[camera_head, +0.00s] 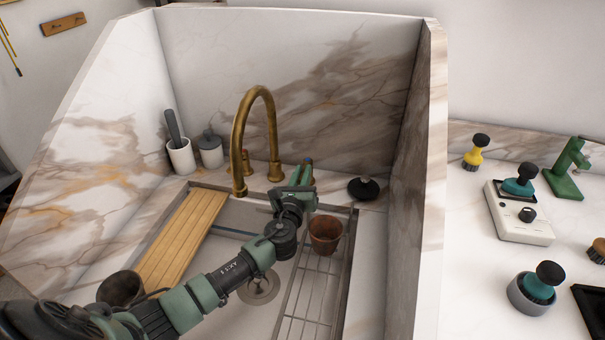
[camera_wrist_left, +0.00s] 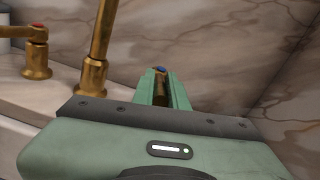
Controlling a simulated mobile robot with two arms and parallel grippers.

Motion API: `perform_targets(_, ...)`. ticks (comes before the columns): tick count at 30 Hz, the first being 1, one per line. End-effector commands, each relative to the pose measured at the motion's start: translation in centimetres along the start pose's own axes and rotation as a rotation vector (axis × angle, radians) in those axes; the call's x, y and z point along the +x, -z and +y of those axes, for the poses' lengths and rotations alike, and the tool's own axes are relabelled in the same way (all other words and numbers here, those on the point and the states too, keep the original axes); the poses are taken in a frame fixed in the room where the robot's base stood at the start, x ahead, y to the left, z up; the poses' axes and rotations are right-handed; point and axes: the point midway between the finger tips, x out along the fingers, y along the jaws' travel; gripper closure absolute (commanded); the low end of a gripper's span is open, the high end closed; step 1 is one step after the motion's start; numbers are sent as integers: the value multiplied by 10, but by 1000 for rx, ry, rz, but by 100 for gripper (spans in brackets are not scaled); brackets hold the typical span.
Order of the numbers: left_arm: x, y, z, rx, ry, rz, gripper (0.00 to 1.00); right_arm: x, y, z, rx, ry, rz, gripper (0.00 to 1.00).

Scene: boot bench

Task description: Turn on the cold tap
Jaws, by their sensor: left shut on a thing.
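A brass gooseneck spout (camera_head: 258,92) rises behind the sink, and its post (camera_wrist_left: 98,45) shows in the left wrist view. The cold tap, with a blue dot (camera_wrist_left: 161,70), stands to the right of the post. My left gripper (camera_head: 303,180) is shut on the cold tap, its green fingers (camera_wrist_left: 163,88) on either side of the brass; the fingers and palm hide most of the tap. The hot tap (camera_wrist_left: 37,50), brass with a red dot, stands left of the post, apart from my gripper. My right gripper is not in view.
My left arm crosses the sink. A wooden board (camera_head: 183,240) lies on its left, and a wire rack (camera_head: 310,290) with a rusty brown pot (camera_head: 325,235) on its right. A black-knobbed object (camera_head: 364,188) sits right of my gripper. Marble walls close the back and sides.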

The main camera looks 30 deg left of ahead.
Motion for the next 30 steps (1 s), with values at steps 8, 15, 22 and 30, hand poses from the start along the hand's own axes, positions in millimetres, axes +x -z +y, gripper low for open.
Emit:
perform_targets(8, 0, 0, 0, 1, 1, 0, 100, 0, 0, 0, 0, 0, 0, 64)
perform_targets(15, 0, 0, 0, 1, 1, 0, 100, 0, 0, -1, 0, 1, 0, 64)
perform_targets(22, 0, 0, 0, 1, 1, 0, 100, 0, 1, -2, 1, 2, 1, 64)
perform_targets(30, 1, 2, -9, -5, -91, -18, 100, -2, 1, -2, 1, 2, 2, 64)
